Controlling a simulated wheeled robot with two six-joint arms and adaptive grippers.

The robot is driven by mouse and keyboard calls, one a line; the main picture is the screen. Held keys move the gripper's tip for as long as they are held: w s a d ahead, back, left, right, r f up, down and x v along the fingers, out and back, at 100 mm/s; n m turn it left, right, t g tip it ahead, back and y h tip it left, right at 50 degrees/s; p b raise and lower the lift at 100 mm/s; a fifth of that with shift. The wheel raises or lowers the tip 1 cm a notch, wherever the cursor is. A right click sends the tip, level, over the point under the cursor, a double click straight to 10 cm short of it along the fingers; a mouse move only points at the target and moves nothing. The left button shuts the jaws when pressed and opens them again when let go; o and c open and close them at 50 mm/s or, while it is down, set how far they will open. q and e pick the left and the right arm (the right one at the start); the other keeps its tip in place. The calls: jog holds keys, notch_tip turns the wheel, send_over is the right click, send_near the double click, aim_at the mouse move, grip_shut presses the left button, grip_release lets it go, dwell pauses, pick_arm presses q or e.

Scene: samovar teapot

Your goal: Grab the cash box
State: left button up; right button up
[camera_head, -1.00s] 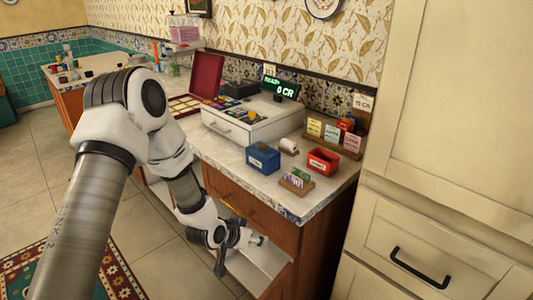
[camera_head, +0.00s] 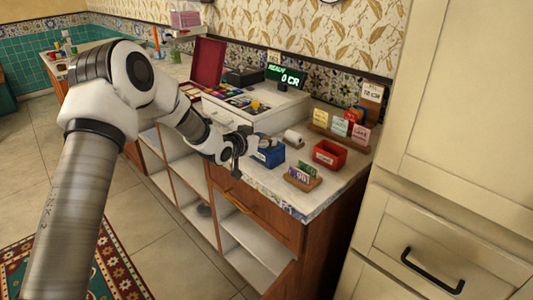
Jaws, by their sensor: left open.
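A small blue box (camera_head: 270,152) with a pale label sits on the counter near its front edge; the label is too small to read. A small red open box (camera_head: 329,154), also labelled, sits to its right. I cannot tell from the labels which one is the cash box. My left gripper (camera_head: 246,148) is open and empty at the counter's front edge, just left of the blue box and partly in front of it. Whether it touches the box is not clear. My right gripper is not in view.
A white cash register (camera_head: 256,116) with a green-lit display (camera_head: 286,77) stands behind. A paper roll (camera_head: 293,138), a small card holder (camera_head: 302,177) and a rack of coloured notes (camera_head: 339,127) stand near the boxes. A tall cream cabinet (camera_head: 455,130) closes off the right.

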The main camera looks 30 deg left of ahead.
pick_arm(q)
grip_shut()
jog(key=shift+r, duration=0.1)
